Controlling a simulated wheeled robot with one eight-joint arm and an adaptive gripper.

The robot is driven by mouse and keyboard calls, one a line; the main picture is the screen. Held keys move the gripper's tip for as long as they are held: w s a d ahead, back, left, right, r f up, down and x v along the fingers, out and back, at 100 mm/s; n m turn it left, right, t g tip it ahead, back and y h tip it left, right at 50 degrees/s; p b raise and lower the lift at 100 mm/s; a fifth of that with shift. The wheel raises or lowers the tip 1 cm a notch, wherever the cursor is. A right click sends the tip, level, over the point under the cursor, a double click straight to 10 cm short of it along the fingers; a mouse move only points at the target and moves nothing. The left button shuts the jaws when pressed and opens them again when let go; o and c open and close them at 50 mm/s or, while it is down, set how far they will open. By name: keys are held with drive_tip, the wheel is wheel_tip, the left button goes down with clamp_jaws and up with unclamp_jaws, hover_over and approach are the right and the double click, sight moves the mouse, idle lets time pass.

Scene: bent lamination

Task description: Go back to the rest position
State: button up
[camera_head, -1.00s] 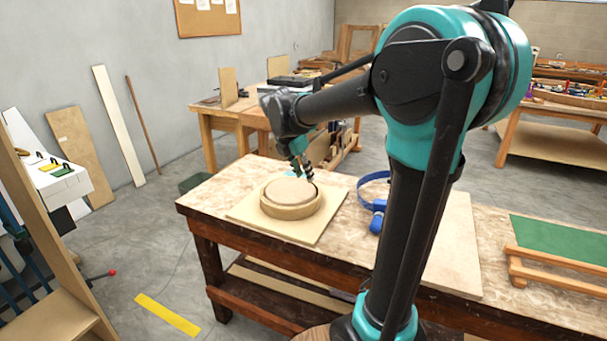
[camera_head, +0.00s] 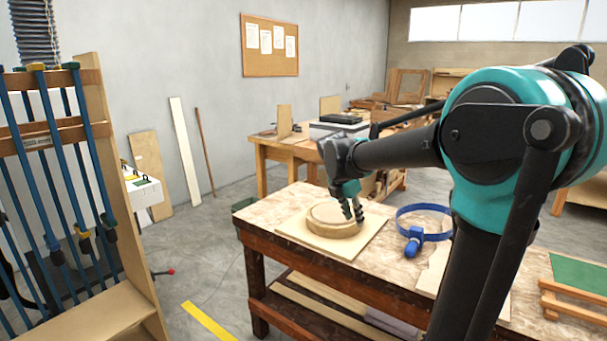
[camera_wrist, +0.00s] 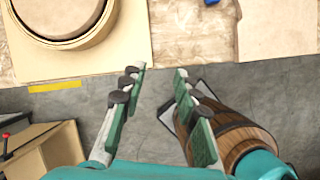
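My gripper (camera_head: 352,208) hangs at the end of my arm, in front of the round wooden form's right side in the head view. In the wrist view my gripper (camera_wrist: 161,70) is open, its two green-padded fingers apart with nothing between them. The round form (camera_head: 328,231) lies on a pale square board (camera_head: 365,243) on the workbench. In the wrist view the form (camera_wrist: 100,38) is at the upper left, with a thin ring around a flat disc, clear of my fingers.
A blue band clamp (camera_head: 414,237) lies on the workbench (camera_head: 290,190) right of the form. A rack of blue bar clamps (camera_head: 50,150) stands at the left. Grey floor (camera_wrist: 75,100) is open before the bench.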

drive_tip(key=s+d+f+m+y, duration=0.1)
drive_tip(key=s+d+f+m, duration=0.1)
drive_tip(key=s+f+m, duration=0.7)
drive_tip(key=s+d+f+m+t+y, duration=0.1)
drive_tip(key=s+d+f+m+y, duration=0.1)
drive_tip(key=s+f+m, duration=0.8)
drive_tip(key=s+m, duration=0.4)
drive_tip(key=m, duration=0.2)
